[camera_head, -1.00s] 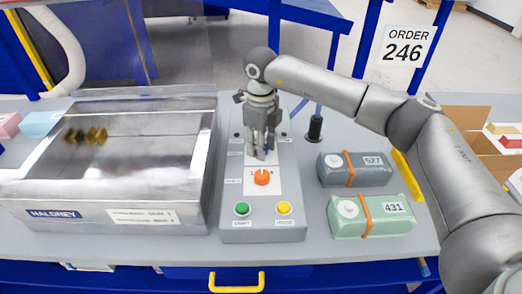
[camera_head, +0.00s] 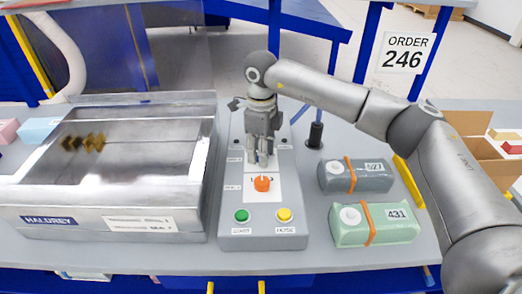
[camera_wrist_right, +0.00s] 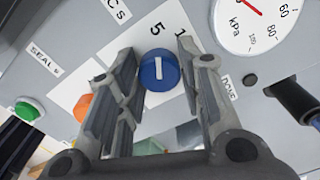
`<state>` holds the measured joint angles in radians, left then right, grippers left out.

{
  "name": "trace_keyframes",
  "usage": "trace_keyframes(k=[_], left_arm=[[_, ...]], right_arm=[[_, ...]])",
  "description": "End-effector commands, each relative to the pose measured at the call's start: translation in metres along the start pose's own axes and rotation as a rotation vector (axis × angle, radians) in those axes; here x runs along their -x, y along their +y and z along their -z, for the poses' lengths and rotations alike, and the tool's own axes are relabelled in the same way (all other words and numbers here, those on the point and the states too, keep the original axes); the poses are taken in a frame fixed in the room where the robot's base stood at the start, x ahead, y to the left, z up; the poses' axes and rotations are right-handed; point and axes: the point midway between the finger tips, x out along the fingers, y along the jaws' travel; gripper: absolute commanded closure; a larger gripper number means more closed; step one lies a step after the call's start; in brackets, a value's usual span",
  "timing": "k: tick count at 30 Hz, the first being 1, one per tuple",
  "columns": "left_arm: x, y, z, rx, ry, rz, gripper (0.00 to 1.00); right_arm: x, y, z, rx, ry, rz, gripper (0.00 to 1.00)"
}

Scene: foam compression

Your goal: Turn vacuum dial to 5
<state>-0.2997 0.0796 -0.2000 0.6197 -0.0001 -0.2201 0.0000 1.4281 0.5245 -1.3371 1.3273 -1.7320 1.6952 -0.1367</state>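The vacuum dial (camera_wrist_right: 158,70) is a round blue knob with a white pointer line, on a white plate with a printed "5" and "1" beside it in the right wrist view. In the head view the dial is hidden behind my right gripper. My right gripper (camera_head: 262,164) is over the control panel (camera_head: 232,205), just behind the orange knob (camera_head: 262,184). In the right wrist view its two fingers (camera_wrist_right: 160,68) are apart, one on each side of the blue dial. Whether they touch it I cannot tell. My left gripper is not in view.
A green button (camera_head: 242,215) and a yellow button (camera_head: 284,214) sit at the panel's front. A gauge (camera_wrist_right: 255,18) marked kPa is beside the dial. A metal chamber (camera_head: 100,220) stands left; a grey pack (camera_head: 340,182) and a green pack (camera_head: 375,236) lie right.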

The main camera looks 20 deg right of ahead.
Motion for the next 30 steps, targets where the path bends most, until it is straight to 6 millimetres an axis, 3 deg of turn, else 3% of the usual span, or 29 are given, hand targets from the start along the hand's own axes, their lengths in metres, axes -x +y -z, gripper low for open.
trace_keyframes(k=[4,16,30], left_arm=[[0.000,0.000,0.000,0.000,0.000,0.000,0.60],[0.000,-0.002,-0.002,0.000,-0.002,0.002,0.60],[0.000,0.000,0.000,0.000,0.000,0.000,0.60]], right_arm=[[0.000,0.000,0.000,-0.001,0.000,0.000,0.45],[0.007,0.000,0.000,-0.002,0.000,0.000,0.45],[0.097,0.000,-0.001,-0.001,-0.002,0.001,0.45]])
